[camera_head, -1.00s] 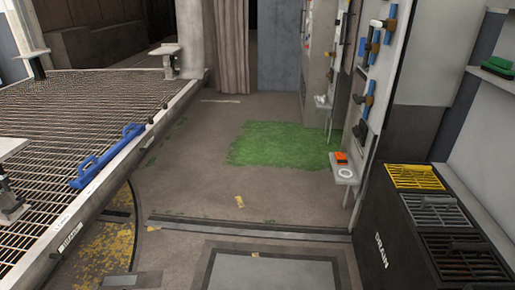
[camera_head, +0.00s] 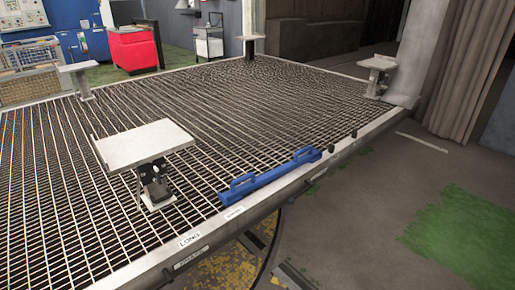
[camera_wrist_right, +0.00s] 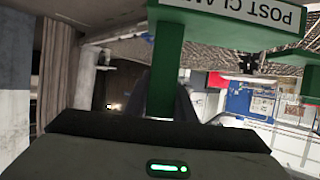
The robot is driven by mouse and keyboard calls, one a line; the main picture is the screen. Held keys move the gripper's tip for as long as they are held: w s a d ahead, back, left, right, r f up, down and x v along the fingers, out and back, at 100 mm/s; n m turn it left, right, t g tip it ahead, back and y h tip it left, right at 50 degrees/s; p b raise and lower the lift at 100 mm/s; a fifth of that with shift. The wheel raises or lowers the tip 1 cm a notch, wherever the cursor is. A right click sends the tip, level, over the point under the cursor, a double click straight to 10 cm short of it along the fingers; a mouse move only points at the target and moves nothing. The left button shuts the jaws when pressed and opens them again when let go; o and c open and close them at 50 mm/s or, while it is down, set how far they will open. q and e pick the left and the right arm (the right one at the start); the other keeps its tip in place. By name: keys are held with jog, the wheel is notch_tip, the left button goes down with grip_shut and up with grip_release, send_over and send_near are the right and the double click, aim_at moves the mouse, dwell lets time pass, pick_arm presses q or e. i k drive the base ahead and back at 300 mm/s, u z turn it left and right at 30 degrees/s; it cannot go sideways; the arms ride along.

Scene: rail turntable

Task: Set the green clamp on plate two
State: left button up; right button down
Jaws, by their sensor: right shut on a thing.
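In the right wrist view a green clamp (camera_wrist_right: 170,60) with a white label reading "POST CLAMP", upside down in the picture, stands up from my right gripper (camera_wrist_right: 172,100). The gripper is shut on the clamp's green stem. In the head view several pale plates on short posts stand on the grated turntable (camera_head: 220,110): a near large plate (camera_head: 145,144), a left plate (camera_head: 76,67), a back plate (camera_head: 250,37) and a right plate (camera_head: 378,62). No number is readable on them, so I cannot tell which is plate two. All look bare. Neither gripper shows in the head view.
A blue bar with two handles (camera_head: 270,177) lies along the turntable's near right edge. A rail edge (camera_head: 250,207) borders the grating. A red cabinet (camera_head: 134,48) stands behind at left. The floor (camera_head: 370,215) at right is open, with a green patch.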

aim_at(153, 143)
jog(key=u, duration=0.85)
jog(key=i, duration=1.15)
jog(key=u, duration=0.65)
